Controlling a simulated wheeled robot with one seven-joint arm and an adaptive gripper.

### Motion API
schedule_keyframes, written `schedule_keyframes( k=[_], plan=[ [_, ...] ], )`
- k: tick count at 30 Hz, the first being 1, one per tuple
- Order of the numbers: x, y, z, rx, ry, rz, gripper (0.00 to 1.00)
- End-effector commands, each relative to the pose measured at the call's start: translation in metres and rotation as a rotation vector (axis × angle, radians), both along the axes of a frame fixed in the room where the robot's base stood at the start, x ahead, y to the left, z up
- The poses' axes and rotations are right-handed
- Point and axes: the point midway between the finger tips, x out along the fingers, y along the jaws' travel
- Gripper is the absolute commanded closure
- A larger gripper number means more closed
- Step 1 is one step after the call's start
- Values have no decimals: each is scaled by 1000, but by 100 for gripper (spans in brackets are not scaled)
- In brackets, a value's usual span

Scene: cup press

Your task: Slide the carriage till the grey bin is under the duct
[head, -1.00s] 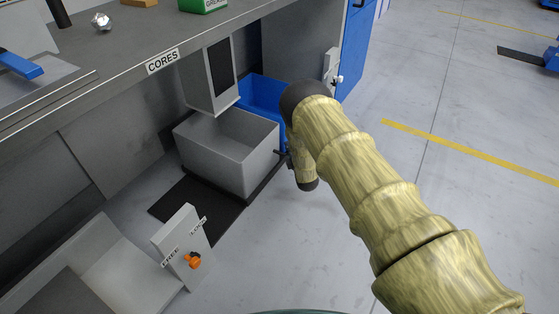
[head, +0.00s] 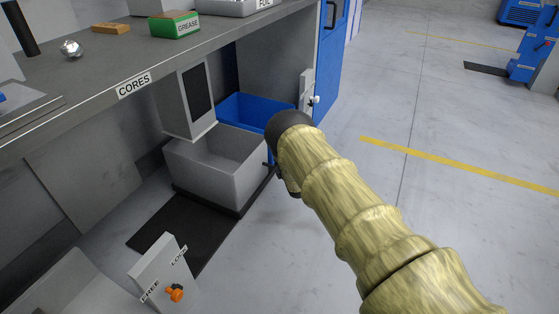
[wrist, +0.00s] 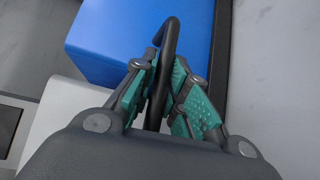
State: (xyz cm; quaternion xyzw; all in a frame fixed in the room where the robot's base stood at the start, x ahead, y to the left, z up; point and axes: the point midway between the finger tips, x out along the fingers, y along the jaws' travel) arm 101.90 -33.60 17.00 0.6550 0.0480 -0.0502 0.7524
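The grey bin (head: 232,178) stands on a low dark carriage (head: 226,210) under the bench. The grey duct (head: 181,108) hangs from the bench, and its lower end overlaps the bin's back left part in the head view; exact alignment is unclear. A blue bin (head: 247,110) sits behind the grey one and also shows in the wrist view (wrist: 105,38). My gripper (wrist: 165,64) has its teal pads closed around a dark bar handle (wrist: 170,38) beside the bins. In the head view my wrist hides most of the fingers.
A FREE/LOCK post (head: 160,270) with an orange knob (head: 174,293) stands at the front left. Open floor lies to the right.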

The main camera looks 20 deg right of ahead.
Motion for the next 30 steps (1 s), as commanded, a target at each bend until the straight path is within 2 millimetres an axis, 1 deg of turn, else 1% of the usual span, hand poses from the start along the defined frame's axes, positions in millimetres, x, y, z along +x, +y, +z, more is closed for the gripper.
schedule_keyframes(
  k=[1,2,3,12,17,20,30],
  plan=[
    [1,-2,2,-1,-2,-2,73],
    [1,-2,2,-1,-2,-2,68],
    [1,-2,1,-1,-2,-2,65],
    [-1,-1,0,-1,-1,0,65],
    [-9,0,1,-1,0,0,65],
    [-20,0,3,-1,1,0,65],
    [-74,1,10,-1,2,0,65]
  ],
)
